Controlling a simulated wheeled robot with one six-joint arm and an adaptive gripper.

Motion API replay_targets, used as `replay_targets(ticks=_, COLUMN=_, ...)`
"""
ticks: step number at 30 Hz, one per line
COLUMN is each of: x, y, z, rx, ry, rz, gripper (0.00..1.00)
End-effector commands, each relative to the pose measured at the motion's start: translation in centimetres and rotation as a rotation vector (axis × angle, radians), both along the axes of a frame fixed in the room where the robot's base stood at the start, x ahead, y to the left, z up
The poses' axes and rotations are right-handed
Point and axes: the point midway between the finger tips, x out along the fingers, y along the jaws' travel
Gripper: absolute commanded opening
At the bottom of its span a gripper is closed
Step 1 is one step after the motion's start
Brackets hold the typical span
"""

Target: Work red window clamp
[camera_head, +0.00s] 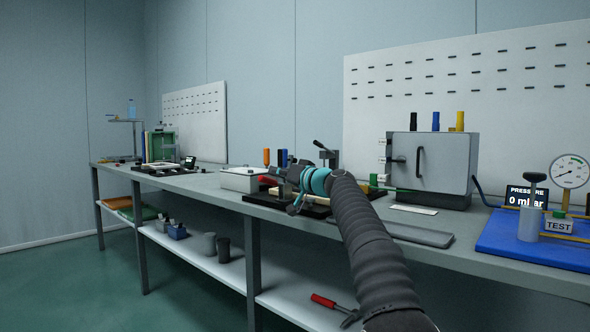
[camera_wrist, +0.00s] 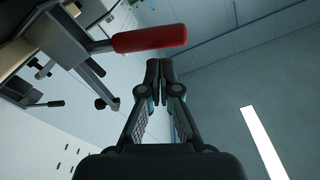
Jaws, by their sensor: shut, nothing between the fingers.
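The red clamp handle (camera_wrist: 150,38) is in the upper part of the wrist view, a thick red grip on a metal lever that runs left to a bracket. My gripper (camera_wrist: 159,66) is shut and empty, its fingertips just below the red grip in that picture. A narrow gap shows between them; how far apart they are in depth I cannot tell. In the head view my gripper (camera_head: 293,209) is over the black fixture base at the bench's front edge.
A grey cabinet (camera_head: 450,165) with a black handle stands right of the fixture. A grey tray (camera_head: 420,236) and a blue test board (camera_head: 520,246) with a gauge lie further right. A white box (camera_head: 240,180) is left of the fixture. A red-handled hammer (camera_head: 325,301) lies on the lower shelf.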

Motion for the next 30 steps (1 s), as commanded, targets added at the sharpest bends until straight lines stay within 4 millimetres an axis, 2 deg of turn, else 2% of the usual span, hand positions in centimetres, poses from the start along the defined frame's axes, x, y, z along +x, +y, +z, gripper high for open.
replay_targets(ticks=1, x=0.0, y=-0.3, z=1.0, rx=0.000, ry=-0.001, rz=-0.001, gripper=0.00)
replay_targets(ticks=8, x=0.1, y=-1.3, z=3.1, rx=0.000, ry=-0.001, rz=-0.001, gripper=0.00)
replay_targets(ticks=11, x=-0.4, y=-1.9, z=2.4, rx=-0.001, ry=-0.001, rz=0.000, gripper=0.00)
replay_targets(ticks=17, x=-1.6, y=-3.5, z=2.2, rx=0.001, ry=-0.002, rz=-0.001, gripper=0.00)
replay_targets(ticks=30, x=-5.3, y=-8.1, z=2.2, rx=0.000, ry=0.000, rz=0.000, gripper=0.00)
